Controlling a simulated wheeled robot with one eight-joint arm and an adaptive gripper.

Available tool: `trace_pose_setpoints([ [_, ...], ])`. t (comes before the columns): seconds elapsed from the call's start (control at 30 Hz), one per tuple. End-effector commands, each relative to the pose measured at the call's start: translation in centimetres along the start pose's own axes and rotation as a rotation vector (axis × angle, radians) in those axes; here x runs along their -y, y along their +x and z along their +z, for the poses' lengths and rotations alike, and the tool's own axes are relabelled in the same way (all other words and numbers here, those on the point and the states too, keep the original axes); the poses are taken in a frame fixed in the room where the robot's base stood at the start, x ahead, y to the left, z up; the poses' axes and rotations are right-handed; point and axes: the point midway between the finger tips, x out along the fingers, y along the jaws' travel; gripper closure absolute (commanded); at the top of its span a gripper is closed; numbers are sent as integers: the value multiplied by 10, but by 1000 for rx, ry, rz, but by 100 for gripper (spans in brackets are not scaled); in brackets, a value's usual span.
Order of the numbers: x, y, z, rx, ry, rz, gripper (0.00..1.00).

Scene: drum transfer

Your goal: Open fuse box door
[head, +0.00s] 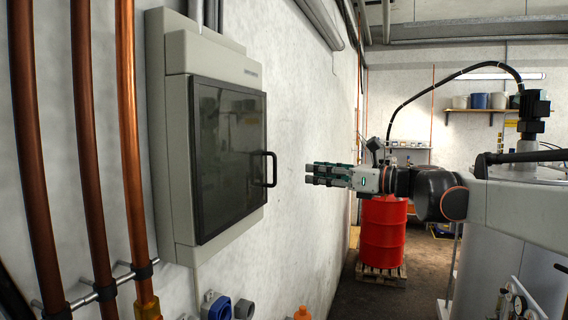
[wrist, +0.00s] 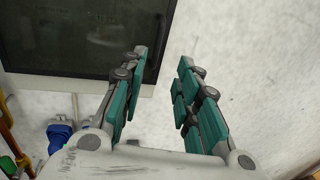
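The fuse box (head: 165,130) is a light grey cabinet on the white wall, at the left of the head view. Its dark tinted door (head: 228,155) is closed and has a black bar handle (head: 269,169) on its right edge. My gripper (head: 310,174) is to the right of the handle, apart from it, with its fingers toward the wall side.
Copper pipes (head: 88,150) run up the wall left of the box. A blue socket (head: 216,306) is below it and also shows in the wrist view (wrist: 60,133). A red drum (head: 383,233) stands on a pallet behind my gripper. The wall right of the box is bare.

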Motion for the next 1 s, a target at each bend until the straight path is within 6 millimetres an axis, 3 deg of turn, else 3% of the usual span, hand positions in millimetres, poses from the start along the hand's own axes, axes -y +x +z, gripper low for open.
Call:
trace_pose_setpoints([
  [0.6, -1, 108, 1, -2, -4, 2, 70],
  [0.8, -1, 128, 0, -2, -4, 0, 70],
  [1.0, -1, 134, -1, -2, -4, 1, 70],
])
